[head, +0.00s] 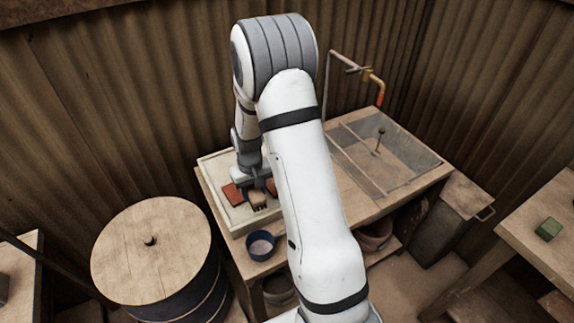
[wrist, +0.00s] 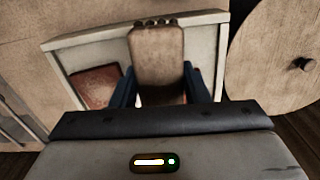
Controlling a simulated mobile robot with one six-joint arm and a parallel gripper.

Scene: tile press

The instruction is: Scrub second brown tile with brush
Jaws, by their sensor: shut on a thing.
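My gripper (wrist: 160,88) is shut on the brush (wrist: 157,55), a worn wooden block with a row of dark bristle tufts at its far end. In the head view the brush (head: 258,200) is over the pale shallow tray (head: 212,167), below my gripper (head: 256,191). A red-brown tile (head: 232,194) lies in the tray left of the brush. Another brown tile (head: 271,187) shows partly at its right, beside my arm. In the wrist view one reddish tile (wrist: 95,86) lies left of the brush. I cannot tell whether the brush touches a tile.
A dark blue cup (head: 261,245) stands in front of the tray on the wooden bench (head: 327,213). A drum with a round wooden lid (head: 150,246) is at left. A pipe with a tap (head: 376,84) rises behind the bench. A green block (head: 548,229) lies on the right table.

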